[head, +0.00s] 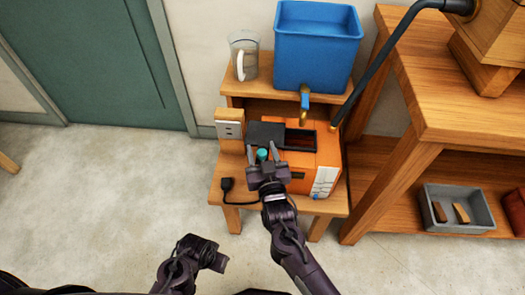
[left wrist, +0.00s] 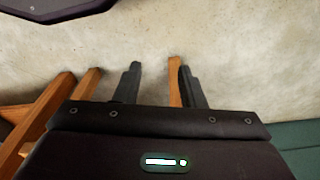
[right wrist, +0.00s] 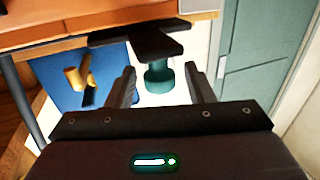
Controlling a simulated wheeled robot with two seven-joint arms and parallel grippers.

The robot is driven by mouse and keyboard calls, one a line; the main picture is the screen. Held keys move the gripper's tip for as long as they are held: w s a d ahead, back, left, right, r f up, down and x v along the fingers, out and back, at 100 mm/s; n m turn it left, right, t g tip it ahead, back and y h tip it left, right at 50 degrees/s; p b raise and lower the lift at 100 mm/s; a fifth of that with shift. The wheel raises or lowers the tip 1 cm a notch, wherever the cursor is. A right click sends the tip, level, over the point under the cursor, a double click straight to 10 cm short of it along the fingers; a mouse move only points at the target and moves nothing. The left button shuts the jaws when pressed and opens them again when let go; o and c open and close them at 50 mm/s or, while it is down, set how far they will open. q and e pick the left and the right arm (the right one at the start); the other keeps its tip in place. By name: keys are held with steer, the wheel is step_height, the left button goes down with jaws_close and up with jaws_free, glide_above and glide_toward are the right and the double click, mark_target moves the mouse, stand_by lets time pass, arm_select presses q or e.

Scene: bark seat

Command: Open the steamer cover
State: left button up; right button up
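The orange steamer (head: 298,172) sits on a low wooden stand in the head view. Its top shows a dark red opening (head: 299,140), partly uncovered. The black cover (head: 266,134) lies over to the left of that opening. A teal knob (head: 262,155) is on the cover; it also shows in the right wrist view (right wrist: 158,76). My right gripper (head: 262,152) is open, its fingers on either side of the knob; contact cannot be told. My left gripper (left wrist: 159,80) is open and empty above the floor, away from the steamer.
A blue tank (head: 318,45) with a brass tap and a glass pitcher (head: 244,56) stand on a shelf behind. A socket box (head: 229,124) and black plug (head: 227,186) are at the left. A wooden table (head: 470,115) stands close on the right.

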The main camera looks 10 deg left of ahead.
steer(key=shift+s+d, duration=0.15)
steer(key=shift+s, duration=0.2)
arm_select(q)
steer(key=f, duration=0.2)
steer(key=f+p, duration=0.1)
steer(key=shift+s+a, duration=0.2)
steer(key=shift+a, duration=0.05)
arm_select(e)
steer(key=v, duration=0.7)
